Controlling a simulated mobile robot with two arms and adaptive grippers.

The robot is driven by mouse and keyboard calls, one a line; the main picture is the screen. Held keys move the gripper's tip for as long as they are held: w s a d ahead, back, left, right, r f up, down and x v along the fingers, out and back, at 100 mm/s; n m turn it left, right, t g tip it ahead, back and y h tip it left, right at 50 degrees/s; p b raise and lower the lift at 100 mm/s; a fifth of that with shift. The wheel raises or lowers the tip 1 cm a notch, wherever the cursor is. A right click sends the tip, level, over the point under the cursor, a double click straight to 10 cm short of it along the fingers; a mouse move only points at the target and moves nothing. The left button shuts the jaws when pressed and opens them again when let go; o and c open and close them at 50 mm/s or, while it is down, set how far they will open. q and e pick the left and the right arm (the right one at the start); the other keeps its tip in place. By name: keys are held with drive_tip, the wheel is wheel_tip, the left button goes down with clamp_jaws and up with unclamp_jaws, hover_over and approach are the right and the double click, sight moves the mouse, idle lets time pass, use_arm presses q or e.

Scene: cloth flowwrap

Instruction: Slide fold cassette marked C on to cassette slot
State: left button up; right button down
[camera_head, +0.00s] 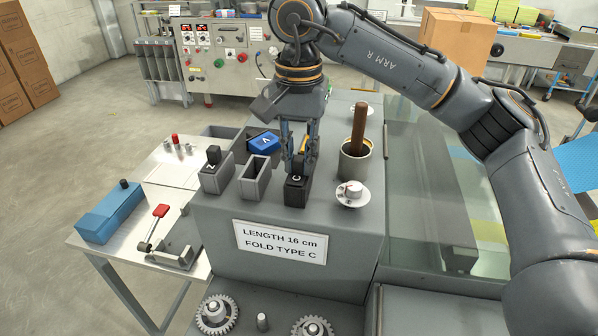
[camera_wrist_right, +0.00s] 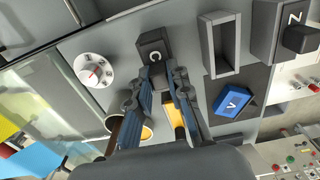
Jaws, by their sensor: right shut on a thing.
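The black fold cassette marked C (camera_head: 297,192) stands at the front of the grey machine top. It also shows in the right wrist view (camera_wrist_right: 151,48). My right gripper (camera_head: 299,163) comes down from above and is shut on the cassette's upper part, with the C face left visible. An empty, open-topped grey holder (camera_head: 255,180) stands just left of the cassette; in the wrist view it is the rectangular frame (camera_wrist_right: 221,45). I cannot tell whether the cassette's base rests in a slot, as its underside is hidden. My left gripper is not in view.
A blue block marked V (camera_head: 264,143) lies behind. A dial (camera_head: 351,194) and a cup (camera_head: 355,168) with a brown rod stand close right. A label plate (camera_head: 280,243) is on the front.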

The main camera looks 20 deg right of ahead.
drive_tip(key=shift+f, duration=0.1)
drive_tip(key=c, duration=1.2)
unclamp_jaws()
drive_tip(key=shift+o, duration=0.2)
